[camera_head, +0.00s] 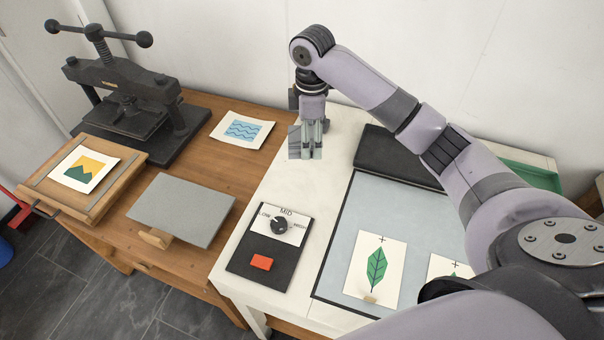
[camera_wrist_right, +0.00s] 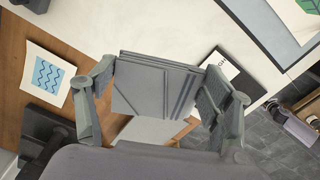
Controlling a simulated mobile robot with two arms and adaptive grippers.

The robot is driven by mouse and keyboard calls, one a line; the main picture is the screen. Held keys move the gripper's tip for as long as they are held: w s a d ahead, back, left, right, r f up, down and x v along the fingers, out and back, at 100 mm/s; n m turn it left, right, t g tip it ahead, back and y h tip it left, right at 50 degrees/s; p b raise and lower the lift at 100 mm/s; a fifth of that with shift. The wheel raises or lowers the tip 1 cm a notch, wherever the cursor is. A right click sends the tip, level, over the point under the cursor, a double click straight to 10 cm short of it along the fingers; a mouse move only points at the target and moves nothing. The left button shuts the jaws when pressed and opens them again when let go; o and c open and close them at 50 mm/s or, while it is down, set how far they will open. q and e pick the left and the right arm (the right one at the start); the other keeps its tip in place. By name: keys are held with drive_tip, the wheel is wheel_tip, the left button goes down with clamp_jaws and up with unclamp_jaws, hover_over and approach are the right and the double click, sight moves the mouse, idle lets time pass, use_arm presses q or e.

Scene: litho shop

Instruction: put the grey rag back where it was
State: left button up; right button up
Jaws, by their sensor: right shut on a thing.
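My right gripper (camera_head: 306,152) is above the back left part of the white table (camera_head: 335,130), pointing down. It is shut on the grey rag (camera_head: 293,142), which shows only as a small grey piece beside the fingers in the head view. In the right wrist view the rag (camera_wrist_right: 150,88) is a folded grey square with ridged creases, spanning the space between the two fingers of the gripper (camera_wrist_right: 160,100). I cannot tell whether the rag touches the table. My left gripper is not in view.
A black control box (camera_head: 261,262) with a dial and red button stands left of a blue-grey mat (camera_head: 340,235) bearing leaf prints (camera_head: 375,270). A grey slab (camera_head: 181,209), a wave print (camera_head: 243,130) and a black press (camera_head: 125,95) are on the wooden table (camera_head: 205,115).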

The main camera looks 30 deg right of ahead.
drive_tip(key=p, duration=0.1)
hover_over(308, 182)
wheel_tip(308, 182, down, 9)
drive_tip(key=shift+w+f, duration=0.1)
drive_tip(key=shift+f, duration=0.35)
wheel_tip(308, 182, down, 4)
drive_tip(key=shift+f+p, duration=0.2)
drive_tip(key=shift+p, duration=0.2)
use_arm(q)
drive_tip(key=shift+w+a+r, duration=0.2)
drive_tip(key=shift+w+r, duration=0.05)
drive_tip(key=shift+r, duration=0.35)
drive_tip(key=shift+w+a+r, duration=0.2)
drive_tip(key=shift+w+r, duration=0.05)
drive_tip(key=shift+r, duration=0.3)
use_arm(e)
drive_tip(key=o, duration=0.6)
drive_tip(key=shift+f, duration=0.15)
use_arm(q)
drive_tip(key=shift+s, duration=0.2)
use_arm(e)
drive_tip(key=o, duration=0.5)
